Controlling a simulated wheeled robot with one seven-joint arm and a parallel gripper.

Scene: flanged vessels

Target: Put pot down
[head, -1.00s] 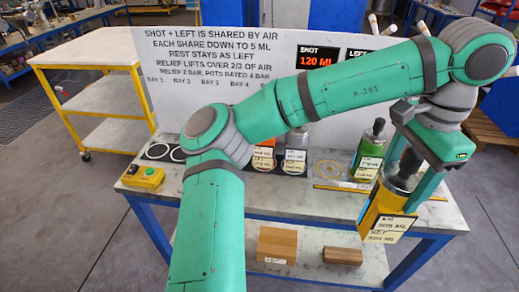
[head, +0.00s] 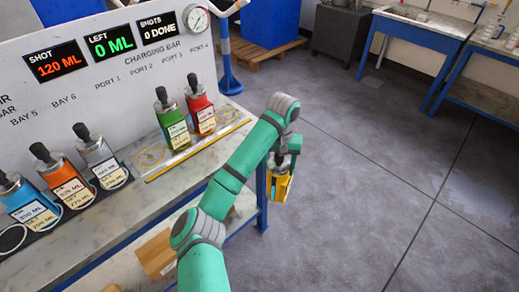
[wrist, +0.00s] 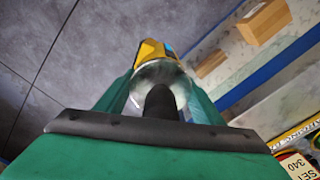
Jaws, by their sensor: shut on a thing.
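The yellow pot (head: 279,188) with a pale label hangs from my gripper (head: 282,163) in the head view. It is in the air just beyond the right end of the bench (head: 157,213), apart from the bench. In the wrist view, the fingers of my gripper (wrist: 158,95) are shut around the dark neck of the pot, and the yellow body (wrist: 152,50) shows beyond its metal top. The underside of the pot is hidden.
Green (head: 172,122) and red (head: 200,108) pots stand at the ports. Grey (head: 101,160), orange (head: 62,177) and blue (head: 27,204) pots stand in the bays. A yellow strip (head: 200,149) edges the ports. Floor is open at right.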

